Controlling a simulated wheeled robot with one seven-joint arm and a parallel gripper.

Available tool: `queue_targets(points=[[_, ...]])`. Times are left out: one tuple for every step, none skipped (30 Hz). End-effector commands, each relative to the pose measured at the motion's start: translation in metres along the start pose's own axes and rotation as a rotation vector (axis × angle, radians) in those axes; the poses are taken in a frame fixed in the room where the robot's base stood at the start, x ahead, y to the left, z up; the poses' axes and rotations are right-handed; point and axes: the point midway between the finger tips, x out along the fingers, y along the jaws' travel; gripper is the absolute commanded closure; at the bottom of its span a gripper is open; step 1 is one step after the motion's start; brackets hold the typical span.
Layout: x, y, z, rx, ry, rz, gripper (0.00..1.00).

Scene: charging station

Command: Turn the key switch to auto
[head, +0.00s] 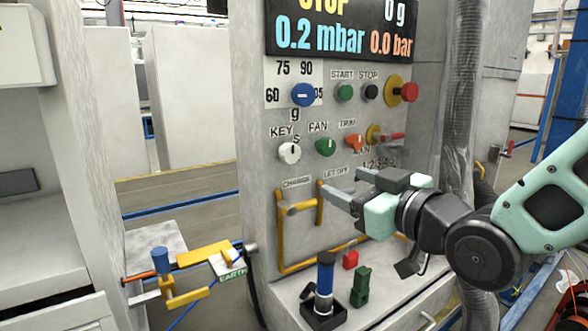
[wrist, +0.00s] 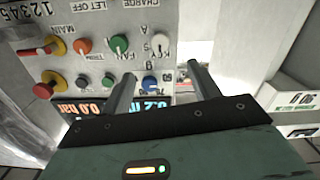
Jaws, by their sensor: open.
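The key switch (head: 290,152) is a white round knob under the KEY label on the grey panel; a dark mark on it points roughly upward. It also shows, upside down, in the wrist view (wrist: 160,49). An S shows by it in the head view, and A and S letters in the wrist view. My gripper (head: 342,182) is open and empty in front of the panel, lower right of the knob. In the wrist view the fingers (wrist: 162,73) point toward the panel, with the knob beyond and between their tips.
The green FAN knob (head: 325,146), orange TRIM knob (head: 354,141) and red MAIN handle (head: 391,136) sit right of the key. The blue dial (head: 303,95) is above. Yellow pipework (head: 281,230) is below.

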Motion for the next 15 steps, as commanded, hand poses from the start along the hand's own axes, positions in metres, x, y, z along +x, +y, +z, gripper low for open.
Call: queue_targets(points=[[0.001,0.002,-0.001,-0.002,0.018,0.005,0.39],[0.001,0.002,-0.003,-0.002,0.025,0.006,0.39],[0.001,0.003,-0.004,-0.002,0.031,0.007,0.39],[0.002,0.003,-0.006,-0.002,0.032,0.006,0.39],[0.003,0.003,-0.007,-0.002,0.032,0.006,0.39],[0.004,0.004,-0.008,-0.001,0.032,0.004,0.39],[0.005,0.004,-0.009,0.001,0.031,0.003,0.39],[0.007,0.004,-0.01,0.002,0.032,0.003,0.39],[0.009,0.004,-0.011,0.002,0.031,0.002,0.39],[0.011,0.005,-0.011,0.003,0.031,0.002,0.39],[0.012,0.005,-0.012,0.004,0.032,0.001,0.39],[0.015,0.005,-0.012,0.005,0.031,0.0,0.39],[0.016,0.005,-0.013,0.004,0.031,0.0,0.39],[0.018,0.005,-0.013,0.005,0.031,0.0,0.39],[0.02,0.005,-0.012,0.005,0.031,0.0,0.39]])
